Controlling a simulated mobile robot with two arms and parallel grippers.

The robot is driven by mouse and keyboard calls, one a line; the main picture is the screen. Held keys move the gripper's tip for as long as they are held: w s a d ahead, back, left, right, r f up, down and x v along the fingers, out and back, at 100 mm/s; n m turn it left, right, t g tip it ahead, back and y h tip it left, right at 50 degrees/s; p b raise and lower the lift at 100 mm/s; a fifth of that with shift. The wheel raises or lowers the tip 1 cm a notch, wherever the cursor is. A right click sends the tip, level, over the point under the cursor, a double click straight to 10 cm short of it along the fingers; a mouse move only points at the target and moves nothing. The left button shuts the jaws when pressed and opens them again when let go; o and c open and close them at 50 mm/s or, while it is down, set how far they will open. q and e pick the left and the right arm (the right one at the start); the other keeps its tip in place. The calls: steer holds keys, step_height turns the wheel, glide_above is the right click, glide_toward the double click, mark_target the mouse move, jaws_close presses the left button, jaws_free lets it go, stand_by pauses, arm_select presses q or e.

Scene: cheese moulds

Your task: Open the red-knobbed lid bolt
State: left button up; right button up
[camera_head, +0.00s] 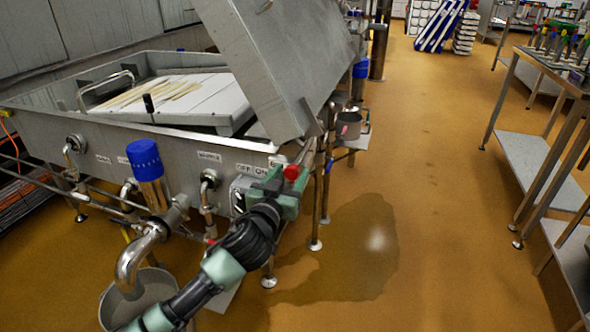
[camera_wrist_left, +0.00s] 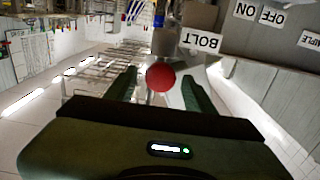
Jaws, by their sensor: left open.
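The red knob (camera_head: 291,172) of the lid bolt is at the front right corner of the steel vat (camera_head: 120,140). In the left wrist view the round red knob (camera_wrist_left: 160,77) sits between my two green fingers, below a white "BOLT" label (camera_wrist_left: 201,40). My left gripper (camera_head: 286,185) is open around the knob; I cannot tell whether a finger touches it. The bolt's shaft is mostly hidden behind the knob and gripper. The big steel lid (camera_head: 280,60) stands raised and tilted over the vat's right end. My right gripper is not in view.
A blue-capped pipe (camera_head: 146,160) and a curved outlet over a bucket (camera_head: 150,290) stand left of my arm. An ON/OFF switch box (camera_head: 240,190) is close beside the gripper. A wet patch (camera_head: 350,250) lies on the floor. Steel tables (camera_head: 545,160) stand at right.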

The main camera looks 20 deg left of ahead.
mark_target(295, 164)
arm_select(q)
steer(key=shift+w, duration=2.25)
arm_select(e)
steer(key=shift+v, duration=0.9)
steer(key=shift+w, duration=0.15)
arm_select(q)
steer(key=shift+f, duration=0.1)
jaws_close()
